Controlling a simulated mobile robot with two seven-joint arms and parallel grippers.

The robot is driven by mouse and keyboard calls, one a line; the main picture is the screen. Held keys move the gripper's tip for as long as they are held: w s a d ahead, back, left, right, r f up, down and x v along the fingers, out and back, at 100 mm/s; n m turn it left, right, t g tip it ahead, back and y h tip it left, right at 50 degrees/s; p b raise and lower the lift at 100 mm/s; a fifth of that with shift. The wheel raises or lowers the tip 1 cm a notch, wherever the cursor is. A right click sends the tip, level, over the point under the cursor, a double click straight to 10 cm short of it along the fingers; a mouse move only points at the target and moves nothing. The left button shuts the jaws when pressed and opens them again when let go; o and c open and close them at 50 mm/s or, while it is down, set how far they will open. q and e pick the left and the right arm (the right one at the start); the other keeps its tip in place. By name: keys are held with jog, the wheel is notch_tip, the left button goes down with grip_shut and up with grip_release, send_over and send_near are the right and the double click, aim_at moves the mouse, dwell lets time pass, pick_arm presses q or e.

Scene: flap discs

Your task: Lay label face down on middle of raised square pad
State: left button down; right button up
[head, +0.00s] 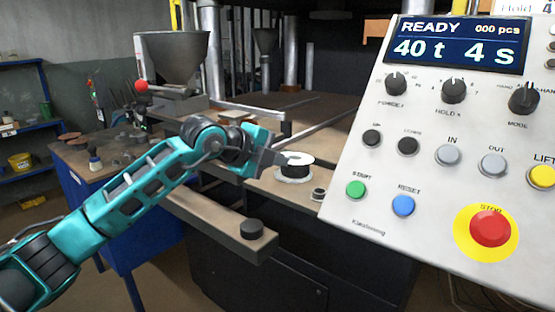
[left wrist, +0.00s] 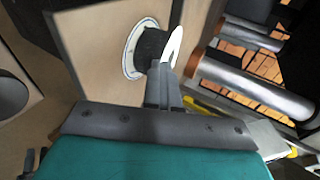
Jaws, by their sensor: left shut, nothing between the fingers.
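A round white piece (head: 296,158), which looks like the label, lies on top of a black cylinder (head: 299,171) with a white rim at its base. The white piece shows edge-on in the left wrist view (left wrist: 173,46), beside the black cylinder (left wrist: 150,48). My left gripper (head: 277,158) is at the left side of this stack; its fingers (left wrist: 167,77) are shut and empty, close to the white piece. Contact cannot be told. A small flat brown square (head: 237,116) lies on the bench behind my arm; I cannot tell whether it is the raised pad. My right gripper is out of view.
A control panel (head: 430,140) fills the right side. A beam with a black knob (head: 251,229) runs in front of the bench. A small dark cylinder (head: 318,194) stands by the panel. A metal hopper (head: 172,55) and a blue cabinet (head: 108,235) are at left.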

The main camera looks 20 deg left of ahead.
pick_arm(q)
jog(key=shift+f, duration=0.1)
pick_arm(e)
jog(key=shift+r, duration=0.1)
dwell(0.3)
pick_arm(q)
notch_tip(320, 180, up, 6)
jog(key=p, duration=0.4)
jog(key=shift+r, duration=0.25)
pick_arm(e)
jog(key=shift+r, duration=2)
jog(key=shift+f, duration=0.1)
